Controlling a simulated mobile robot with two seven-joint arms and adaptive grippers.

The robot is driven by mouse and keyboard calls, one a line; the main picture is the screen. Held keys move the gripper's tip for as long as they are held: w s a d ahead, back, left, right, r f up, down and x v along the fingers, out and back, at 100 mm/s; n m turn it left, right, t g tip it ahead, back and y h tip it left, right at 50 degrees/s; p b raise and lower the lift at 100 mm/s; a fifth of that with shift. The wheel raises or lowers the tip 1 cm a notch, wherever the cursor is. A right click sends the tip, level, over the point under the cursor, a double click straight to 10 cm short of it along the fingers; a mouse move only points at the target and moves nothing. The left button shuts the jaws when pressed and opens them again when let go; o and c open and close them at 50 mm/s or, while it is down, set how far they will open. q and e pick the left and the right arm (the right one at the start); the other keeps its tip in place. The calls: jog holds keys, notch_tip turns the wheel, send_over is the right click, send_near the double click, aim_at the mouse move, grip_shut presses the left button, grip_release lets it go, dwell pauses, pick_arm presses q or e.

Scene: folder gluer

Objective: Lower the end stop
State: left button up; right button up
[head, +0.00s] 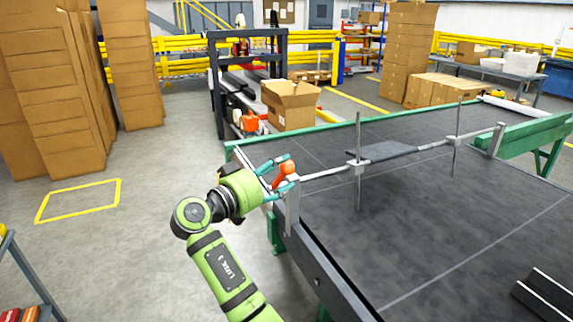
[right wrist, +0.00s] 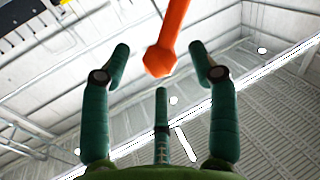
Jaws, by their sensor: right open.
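The end stop appears to be the grey crossbar (head: 325,173) over the dark table, with upright rods (head: 359,150) clamped to it and a dark flat plate (head: 384,151) along its middle. An orange handle (head: 283,172) is at its left end, by an upright post (head: 292,205) at the table's edge. My right gripper (head: 281,170) is open with its teal fingers around the handle. In the right wrist view the orange handle (right wrist: 167,45) hangs between the spread fingers, with visible gaps on both sides. My left gripper is out of view.
The dark table (head: 450,215) has a green frame and fills the right side. An open carton (head: 290,105) stands behind it. Stacked boxes (head: 50,90) stand at the left.

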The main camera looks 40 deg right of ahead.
jog(key=shift+d+r+p, duration=0.15)
jog(key=shift+d+p, duration=0.25)
jog(key=shift+d, duration=0.85)
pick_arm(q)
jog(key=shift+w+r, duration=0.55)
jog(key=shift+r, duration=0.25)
pick_arm(e)
jog(key=shift+w+d, duration=0.1)
jog(key=shift+d, duration=0.25)
grip_shut()
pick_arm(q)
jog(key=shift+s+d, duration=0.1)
